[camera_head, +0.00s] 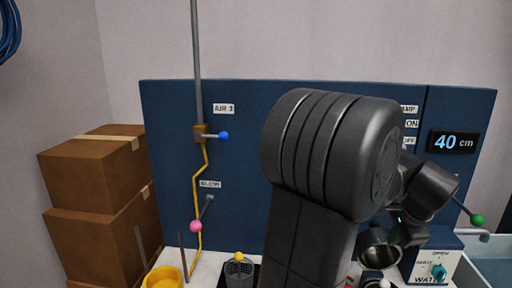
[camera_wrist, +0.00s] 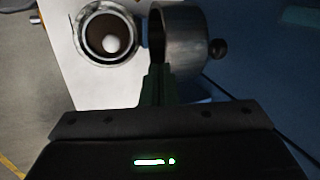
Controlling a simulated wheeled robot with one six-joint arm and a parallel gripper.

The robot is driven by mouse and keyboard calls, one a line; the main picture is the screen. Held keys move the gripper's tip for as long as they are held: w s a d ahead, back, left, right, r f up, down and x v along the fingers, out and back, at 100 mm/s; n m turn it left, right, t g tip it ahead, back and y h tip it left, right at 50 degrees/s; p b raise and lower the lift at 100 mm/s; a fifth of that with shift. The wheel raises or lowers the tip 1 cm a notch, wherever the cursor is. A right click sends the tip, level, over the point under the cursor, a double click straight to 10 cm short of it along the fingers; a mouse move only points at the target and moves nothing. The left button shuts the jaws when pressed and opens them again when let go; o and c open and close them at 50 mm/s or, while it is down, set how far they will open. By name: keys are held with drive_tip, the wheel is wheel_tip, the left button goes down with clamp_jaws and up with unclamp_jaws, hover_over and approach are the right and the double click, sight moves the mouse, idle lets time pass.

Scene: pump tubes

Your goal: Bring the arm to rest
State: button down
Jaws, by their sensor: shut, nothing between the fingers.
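My gripper (camera_wrist: 156,78) shows in the wrist view with its greenish fingers together and nothing between them. Its fingertips are close to a metal cylinder (camera_wrist: 180,40) with a black knob; I cannot tell whether they touch. In the head view my dark arm rises in front of the panel and bends over to the right. It hides much of the panel's middle, and the gripper end is partly hidden behind it. A metal cup-like opening (camera_head: 380,250) shows just right of the arm.
A round container (camera_wrist: 108,36) with a white ball inside stands left of the fingers. A blue panel (camera_head: 245,140) carries a blue-knobbed valve (camera_head: 223,135), a pink-knobbed lever (camera_head: 196,226) and a "40 cm" display (camera_head: 453,142). A yellow bowl (camera_head: 164,278) and cardboard boxes (camera_head: 95,170) are left.

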drive_tip(key=s, duration=0.3)
drive_tip(key=shift+s+f+b, duration=0.1)
drive_tip(key=shift+s+b, duration=0.05)
drive_tip(key=shift+b, duration=0.15)
drive_tip(key=shift+a, duration=0.1)
